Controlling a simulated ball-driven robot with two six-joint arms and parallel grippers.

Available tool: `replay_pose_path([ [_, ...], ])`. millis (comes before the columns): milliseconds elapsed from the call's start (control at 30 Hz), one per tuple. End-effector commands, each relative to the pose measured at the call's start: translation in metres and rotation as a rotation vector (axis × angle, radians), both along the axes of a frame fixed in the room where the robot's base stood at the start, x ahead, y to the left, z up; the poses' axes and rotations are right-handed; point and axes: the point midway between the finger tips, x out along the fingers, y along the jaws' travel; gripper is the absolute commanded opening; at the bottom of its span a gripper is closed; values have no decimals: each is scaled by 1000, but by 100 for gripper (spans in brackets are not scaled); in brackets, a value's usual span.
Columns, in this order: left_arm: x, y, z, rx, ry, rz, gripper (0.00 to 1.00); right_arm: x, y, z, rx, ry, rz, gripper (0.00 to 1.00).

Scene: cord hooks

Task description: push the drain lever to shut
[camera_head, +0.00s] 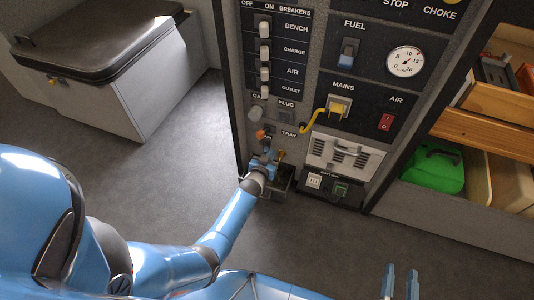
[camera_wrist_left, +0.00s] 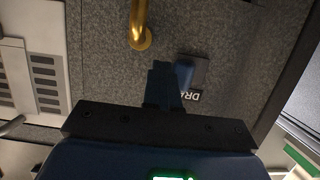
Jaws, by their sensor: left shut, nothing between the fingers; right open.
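My left gripper (camera_head: 266,159) is shut and empty, close to the panel beside a brass spout. In the left wrist view the closed fingers (camera_wrist_left: 163,82) lie next to a dark blue block (camera_wrist_left: 190,72) and a partly covered label starting "DRA" (camera_wrist_left: 190,97). Contact with the block cannot be told. My right gripper (camera_head: 400,282) is open and empty, low at the right in the head view.
The brass spout (camera_wrist_left: 140,30) curves out above the fingers in the left wrist view. A tray (camera_head: 283,184) sits below my left gripper. Switches and a yellow cord (camera_head: 311,121) are on the panel (camera_head: 278,40). Open floor (camera_head: 180,190) lies to the left.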

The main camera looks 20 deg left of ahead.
Motion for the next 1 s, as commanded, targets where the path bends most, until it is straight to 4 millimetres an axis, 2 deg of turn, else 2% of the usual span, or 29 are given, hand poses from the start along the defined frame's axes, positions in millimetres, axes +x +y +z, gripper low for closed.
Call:
replay_pose_path([
  [1000, 3, 20, 6, 0, -5, 3, 0, 0, 0, 39, 0, 0, 0, 43],
])
